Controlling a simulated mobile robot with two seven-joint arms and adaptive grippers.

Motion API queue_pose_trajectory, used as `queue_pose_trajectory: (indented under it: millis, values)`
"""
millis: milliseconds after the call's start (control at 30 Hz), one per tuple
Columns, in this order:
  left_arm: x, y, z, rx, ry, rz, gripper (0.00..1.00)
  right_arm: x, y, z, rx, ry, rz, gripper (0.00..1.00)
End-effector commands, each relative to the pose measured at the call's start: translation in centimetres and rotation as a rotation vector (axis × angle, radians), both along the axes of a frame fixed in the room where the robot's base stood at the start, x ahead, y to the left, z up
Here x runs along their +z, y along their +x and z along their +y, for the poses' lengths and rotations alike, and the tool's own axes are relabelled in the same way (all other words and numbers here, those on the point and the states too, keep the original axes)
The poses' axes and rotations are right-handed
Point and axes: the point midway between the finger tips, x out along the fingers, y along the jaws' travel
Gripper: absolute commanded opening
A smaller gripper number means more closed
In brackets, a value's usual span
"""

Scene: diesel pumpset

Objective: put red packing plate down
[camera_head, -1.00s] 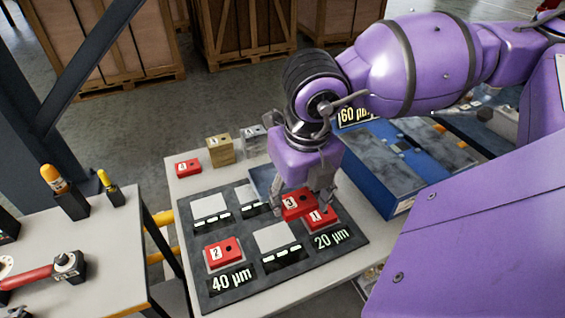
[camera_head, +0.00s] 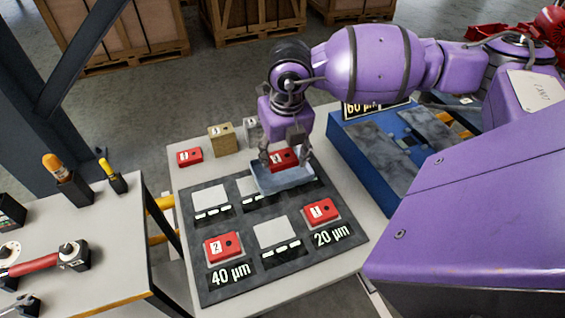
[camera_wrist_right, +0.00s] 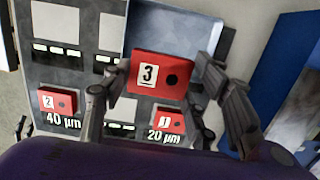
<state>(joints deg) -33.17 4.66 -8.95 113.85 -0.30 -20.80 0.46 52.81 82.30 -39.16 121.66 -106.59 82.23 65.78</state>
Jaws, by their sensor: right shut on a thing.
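My right gripper (camera_head: 285,160) is shut on a red packing plate marked 3 (camera_head: 284,157). In the right wrist view the plate (camera_wrist_right: 160,77) sits between the two fingers (camera_wrist_right: 158,88), with its label and dark hole facing the camera. The gripper is over a shallow blue-grey tray (camera_head: 285,182) at the right rear of the dark mat (camera_head: 218,280). I cannot tell whether the plate touches the tray. Red plate 1 (camera_head: 321,211) lies on the 20 µm place and red plate 2 (camera_head: 222,247) on the 40 µm place. My left gripper is not in view.
Another red plate (camera_head: 189,157), a tan block (camera_head: 221,140) and a grey block stand along the table's rear left edge. A blue case (camera_head: 365,150) stands to the right. Pale square places (camera_head: 270,234) on the mat are empty. A second table (camera_head: 120,240) is at left.

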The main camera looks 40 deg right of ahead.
Motion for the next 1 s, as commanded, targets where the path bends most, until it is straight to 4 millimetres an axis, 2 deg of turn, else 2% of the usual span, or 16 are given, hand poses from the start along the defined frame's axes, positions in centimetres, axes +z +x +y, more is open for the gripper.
queue_pose_trajectory:
  millis: [100, 233, 467, 700, 1000]
  values:
    - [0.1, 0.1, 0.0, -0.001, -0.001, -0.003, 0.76, -2.1, 1.3, -0.8, -0.001, 0.002, 0.004, 0.13]
    - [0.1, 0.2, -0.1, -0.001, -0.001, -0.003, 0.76, -3.3, 2.1, -1.4, 0.000, 0.003, 0.002, 0.13]
    - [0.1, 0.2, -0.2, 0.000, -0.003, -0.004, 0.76, -4.5, 3.0, -2.0, 0.000, 0.000, 0.002, 0.13]
    - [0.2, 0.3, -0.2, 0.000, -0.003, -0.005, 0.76, -7.6, 3.0, -2.0, 0.001, 0.002, 0.004, 0.13]
    - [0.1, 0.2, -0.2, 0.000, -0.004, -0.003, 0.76, -7.8, 3.0, -2.0, 0.001, 0.002, 0.003, 0.13]
